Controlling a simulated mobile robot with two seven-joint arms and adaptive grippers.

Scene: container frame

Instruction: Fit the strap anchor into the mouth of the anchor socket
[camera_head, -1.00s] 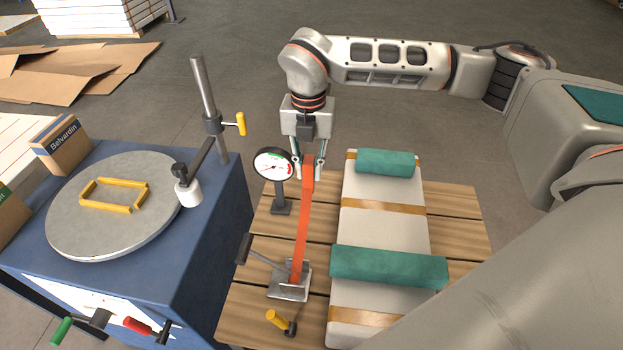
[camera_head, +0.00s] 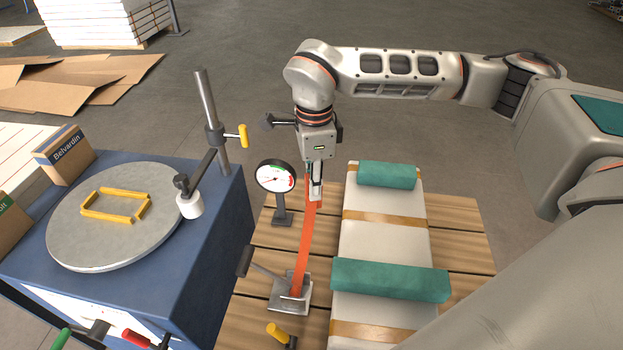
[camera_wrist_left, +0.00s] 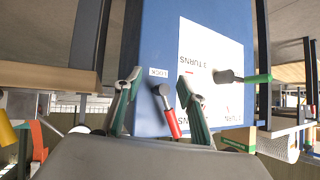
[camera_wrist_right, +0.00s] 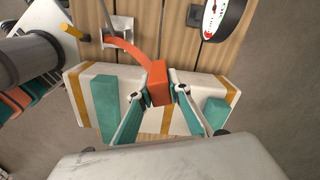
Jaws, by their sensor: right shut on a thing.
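My right gripper (camera_head: 316,192) is shut on the orange end block of the strap, which I take as the strap anchor (camera_wrist_right: 158,83). It holds the block above the pallet, beside the dial gauge. The orange strap (camera_head: 305,245) runs down from it to a metal bracket (camera_head: 290,298) with a lever on the pallet. I cannot tell which part is the anchor socket; no mouth shows clearly. My left gripper (camera_wrist_left: 160,95) is open and empty in the left wrist view, facing a blue cabinet (camera_wrist_left: 152,45) with a red-handled crank (camera_wrist_left: 173,122) between its fingers.
The dial gauge (camera_head: 276,178) stands close left of the right gripper. A white load (camera_head: 385,240) with teal pads lies right of the strap on the wooden pallet (camera_head: 465,235). Left, the blue cabinet carries a round plate (camera_head: 75,240), a yellow frame (camera_head: 116,217) and a post (camera_head: 212,120).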

